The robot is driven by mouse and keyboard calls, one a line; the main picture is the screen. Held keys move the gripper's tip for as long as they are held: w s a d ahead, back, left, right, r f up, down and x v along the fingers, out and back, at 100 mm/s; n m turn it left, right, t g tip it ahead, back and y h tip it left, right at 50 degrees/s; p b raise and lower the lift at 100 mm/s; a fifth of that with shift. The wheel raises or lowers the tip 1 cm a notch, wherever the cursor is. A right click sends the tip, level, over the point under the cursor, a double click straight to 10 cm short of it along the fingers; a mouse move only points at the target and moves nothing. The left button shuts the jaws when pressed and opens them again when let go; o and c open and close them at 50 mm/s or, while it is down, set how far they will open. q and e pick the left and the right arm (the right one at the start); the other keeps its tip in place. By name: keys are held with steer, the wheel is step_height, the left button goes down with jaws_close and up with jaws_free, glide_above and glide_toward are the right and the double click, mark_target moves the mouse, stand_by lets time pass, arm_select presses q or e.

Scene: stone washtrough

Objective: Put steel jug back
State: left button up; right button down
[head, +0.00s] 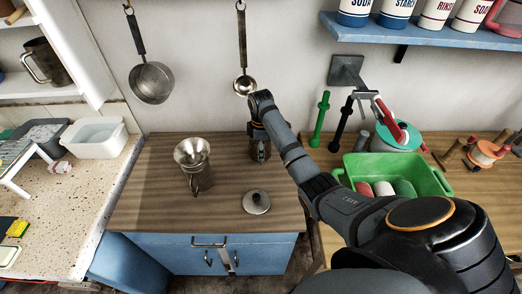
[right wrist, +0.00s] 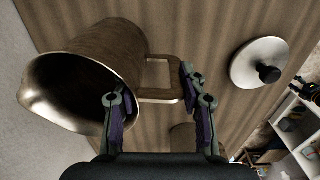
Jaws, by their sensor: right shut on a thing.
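The steel jug (right wrist: 105,55) fills the upper left of the right wrist view, a worn metal body with a wide dark mouth and a squared handle. My right gripper (right wrist: 160,100) is shut on the jug's handle, one finger on each side. In the head view, my right gripper (head: 260,150) is over the back right of the wooden counter, and it and the arm hide most of the jug. I cannot tell whether the jug's base touches the counter. My left gripper is not in view.
A metal pot with a flared top (head: 196,178) stands left of my gripper on the wooden counter (head: 145,205). A round lid with a black knob (head: 257,202) lies in front. A ladle (head: 243,85) and strainer (head: 152,82) hang behind. A green basin (head: 430,180) stands right.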

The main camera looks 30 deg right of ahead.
steer(key=c, duration=0.7)
jaws_free()
steer(key=shift+f, duration=0.1)
steer(key=shift+c, duration=0.2)
step_height(320, 180, up, 6)
steer(key=shift+b, duration=0.3)
step_height(320, 180, up, 6)
steer(key=p, duration=0.5)
steer(key=shift+s+r+p, duration=0.15)
steer(key=shift+r+p, duration=0.05)
steer(key=shift+p, duration=0.15)
